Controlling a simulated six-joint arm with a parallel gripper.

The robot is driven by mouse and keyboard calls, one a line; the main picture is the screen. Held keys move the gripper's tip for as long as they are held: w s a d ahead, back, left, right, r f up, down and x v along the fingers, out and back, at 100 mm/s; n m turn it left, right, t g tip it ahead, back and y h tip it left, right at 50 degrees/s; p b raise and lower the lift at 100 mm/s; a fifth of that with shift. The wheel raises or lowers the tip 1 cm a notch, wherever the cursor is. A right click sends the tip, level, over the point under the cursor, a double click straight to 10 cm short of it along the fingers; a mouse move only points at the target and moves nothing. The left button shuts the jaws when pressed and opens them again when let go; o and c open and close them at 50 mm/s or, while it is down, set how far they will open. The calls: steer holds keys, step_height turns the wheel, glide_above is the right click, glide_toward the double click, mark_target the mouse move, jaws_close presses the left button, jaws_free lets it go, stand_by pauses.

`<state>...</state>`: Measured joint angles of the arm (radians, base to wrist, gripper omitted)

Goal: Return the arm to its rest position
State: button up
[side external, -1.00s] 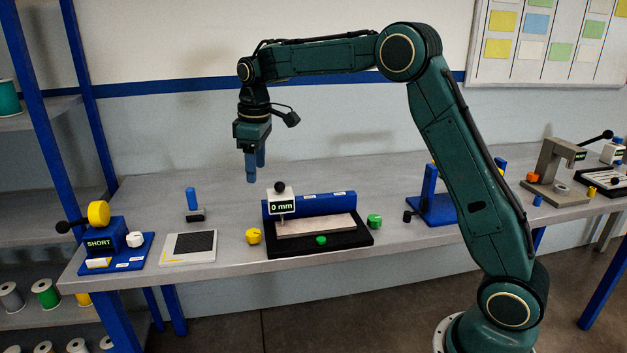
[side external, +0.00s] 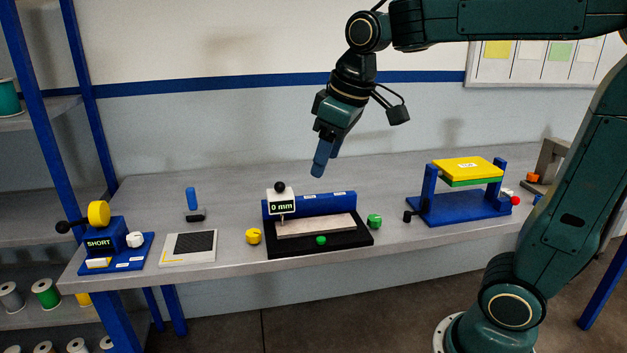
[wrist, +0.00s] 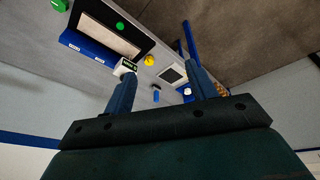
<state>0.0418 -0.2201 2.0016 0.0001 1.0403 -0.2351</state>
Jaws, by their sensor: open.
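My gripper (side external: 322,160) hangs tilted in the air above the back of the bench, behind and above the black fixture with the 0 mm gauge. Its blue fingers overlap in the side view. In the wrist view my gripper (wrist: 160,98) has its two fingers wide apart with nothing between them. My arm reaches in from the upper right, its forearm about level.
On the grey bench (side external: 390,180) stand a black fixture (side external: 350,240) with a pale plate, a blue stand (side external: 460,207) bearing a yellow-topped block (side external: 467,166), a SHORT device (side external: 100,245) and a flat pad (side external: 188,250). A shelf rack is at the left.

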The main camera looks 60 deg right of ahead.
steer(key=s+f+m+t, duration=0.1)
steer(key=s+f, duration=0.1)
steer(key=s, duration=0.5)
steer(key=s+a+f+m+t, duration=0.1)
steer(key=s+f, duration=0.2)
steer(key=s, duration=0.4)
steer(key=shift+s+a+f, duration=0.15)
steer(key=shift+s+a, duration=0.05)
